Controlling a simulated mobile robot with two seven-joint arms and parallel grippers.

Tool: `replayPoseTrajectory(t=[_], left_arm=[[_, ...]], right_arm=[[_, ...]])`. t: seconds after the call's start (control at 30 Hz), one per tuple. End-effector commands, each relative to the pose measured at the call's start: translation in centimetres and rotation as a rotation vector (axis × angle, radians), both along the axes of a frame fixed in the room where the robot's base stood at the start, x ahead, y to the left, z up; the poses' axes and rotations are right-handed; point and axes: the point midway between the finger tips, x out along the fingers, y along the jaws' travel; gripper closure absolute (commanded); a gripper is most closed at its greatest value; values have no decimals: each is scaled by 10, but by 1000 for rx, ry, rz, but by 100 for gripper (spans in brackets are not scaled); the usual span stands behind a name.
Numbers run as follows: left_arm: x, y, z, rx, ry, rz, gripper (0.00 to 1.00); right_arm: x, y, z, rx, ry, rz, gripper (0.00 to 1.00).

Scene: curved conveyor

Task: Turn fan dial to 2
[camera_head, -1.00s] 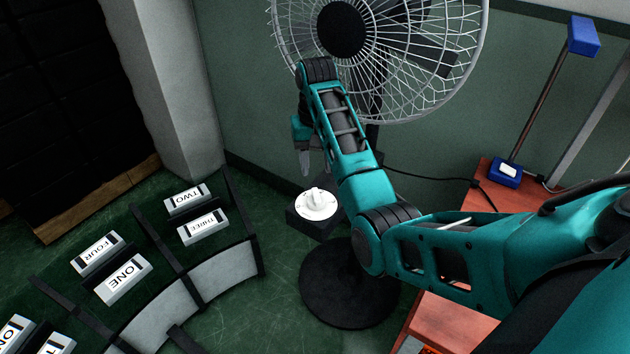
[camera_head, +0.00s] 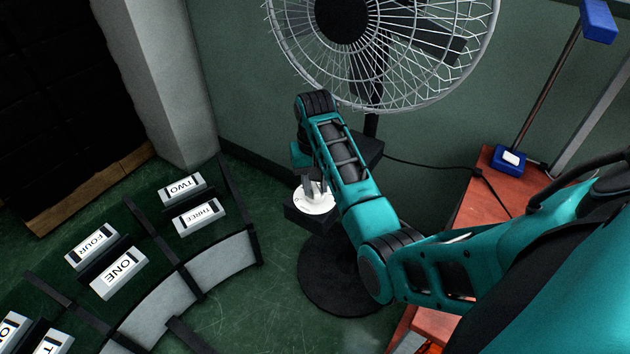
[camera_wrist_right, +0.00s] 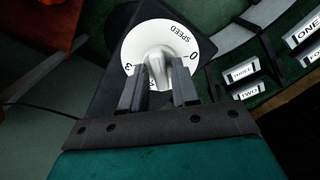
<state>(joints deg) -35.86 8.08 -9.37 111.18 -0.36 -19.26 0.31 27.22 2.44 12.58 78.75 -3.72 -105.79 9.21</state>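The fan (camera_head: 342,18) stands against the green wall, on a round black base (camera_head: 325,285). Its white speed dial (camera_head: 322,205) sits on a black box in front of the pole. In the right wrist view the dial face (camera_wrist_right: 178,38) shows SPEED, 0 and 3; the other marks are mostly hidden by the fingers. My right gripper (camera_head: 313,187) points down at the dial. In the right wrist view, its fingers (camera_wrist_right: 160,85) are apart, one on each side of the white knob (camera_wrist_right: 158,65); I cannot tell whether they touch it. My left gripper is out of view.
A curved conveyor (camera_head: 222,262) with several labelled blocks, such as TWO (camera_head: 183,188) and THREE (camera_head: 199,216), lies at left. A red table (camera_head: 482,203) with a blue-based stand (camera_head: 509,160) is at right. A cable runs behind my right arm.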

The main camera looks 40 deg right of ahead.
Motion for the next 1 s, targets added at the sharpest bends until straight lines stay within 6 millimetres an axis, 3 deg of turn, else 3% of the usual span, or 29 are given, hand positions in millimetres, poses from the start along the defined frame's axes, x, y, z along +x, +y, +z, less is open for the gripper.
replayPoseTrajectory(t=[0.3,0.67,1.0], left_arm=[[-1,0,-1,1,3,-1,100],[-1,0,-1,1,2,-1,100],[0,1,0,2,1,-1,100]], right_arm=[[0,0,0,0,0,0,100],[0,0,1,0,0,-18,100],[1,1,1,2,-1,-201,100]])
